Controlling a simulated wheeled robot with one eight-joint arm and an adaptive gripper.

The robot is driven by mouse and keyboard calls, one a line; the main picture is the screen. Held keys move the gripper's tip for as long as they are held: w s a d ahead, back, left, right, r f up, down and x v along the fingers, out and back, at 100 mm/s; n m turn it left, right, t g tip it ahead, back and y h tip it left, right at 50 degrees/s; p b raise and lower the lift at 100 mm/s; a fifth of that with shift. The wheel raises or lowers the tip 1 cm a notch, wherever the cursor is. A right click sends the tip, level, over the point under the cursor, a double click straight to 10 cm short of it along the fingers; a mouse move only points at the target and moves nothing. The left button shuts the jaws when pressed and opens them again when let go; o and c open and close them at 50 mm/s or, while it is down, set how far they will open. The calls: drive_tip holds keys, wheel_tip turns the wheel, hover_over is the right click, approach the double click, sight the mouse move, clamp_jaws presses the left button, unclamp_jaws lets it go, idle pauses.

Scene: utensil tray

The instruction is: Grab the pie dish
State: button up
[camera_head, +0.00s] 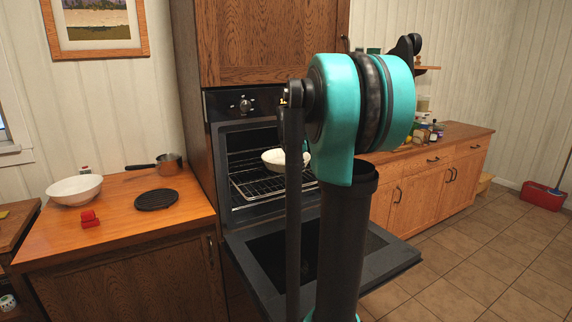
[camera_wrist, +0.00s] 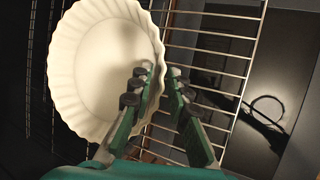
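The white pie dish (camera_head: 274,158) sits on the wire rack of the open oven in the head view. In the wrist view the dish (camera_wrist: 95,65) has a fluted rim and looks empty. My gripper (camera_wrist: 159,75) is at the dish's right edge, its fingers apart. One finger overlaps the inside of the dish and the other is outside the rim. I cannot tell whether either finger touches the rim. My arm hides most of the gripper in the head view.
The oven rack (camera_head: 250,184) lies under the dish, and the lowered oven door (camera_head: 385,262) extends in front. A counter (camera_head: 130,225) at left holds a white bowl (camera_head: 75,189), a saucepan (camera_head: 168,164) and a red object (camera_head: 90,218). Open tiled floor lies at right.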

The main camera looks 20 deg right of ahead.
clamp_jaws()
drive_tip(key=shift+r, duration=0.1)
idle(0.5)
